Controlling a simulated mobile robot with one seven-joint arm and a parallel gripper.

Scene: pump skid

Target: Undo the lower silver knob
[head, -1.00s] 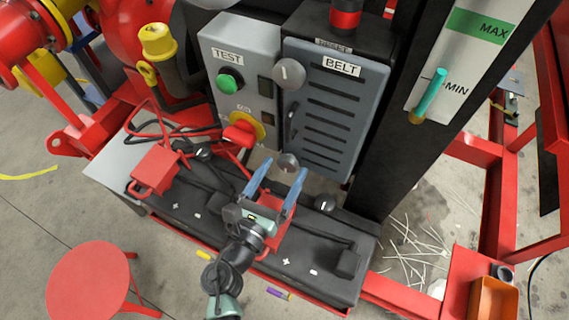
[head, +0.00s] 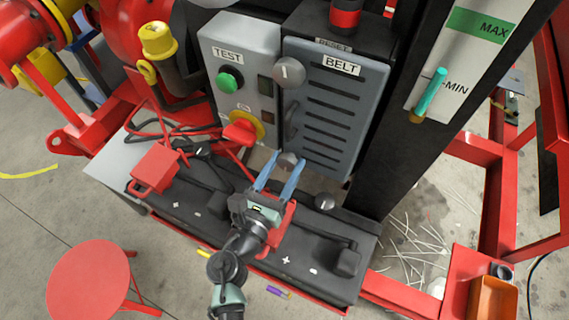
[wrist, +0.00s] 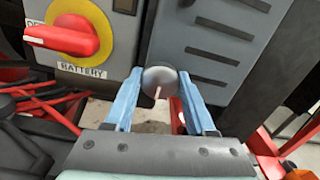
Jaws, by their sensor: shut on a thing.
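The lower silver knob (wrist: 160,80) sits at the bottom left corner of the grey BELT panel (head: 333,100). It is round, with a light line on its face. In the wrist view the blue fingers of my gripper (wrist: 156,100) stand one on each side of it, shut on it. In the head view the fingertips of my gripper (head: 284,160) reach the lower knob (head: 289,161), which they partly hide. The upper silver knob (head: 289,72) is at the panel's top left, its light line upright.
Left of the panel is a grey box with a green TEST button (head: 230,79) and a red battery switch (head: 241,132) on a yellow plate. A dark post (head: 410,110) stands right of the panel.

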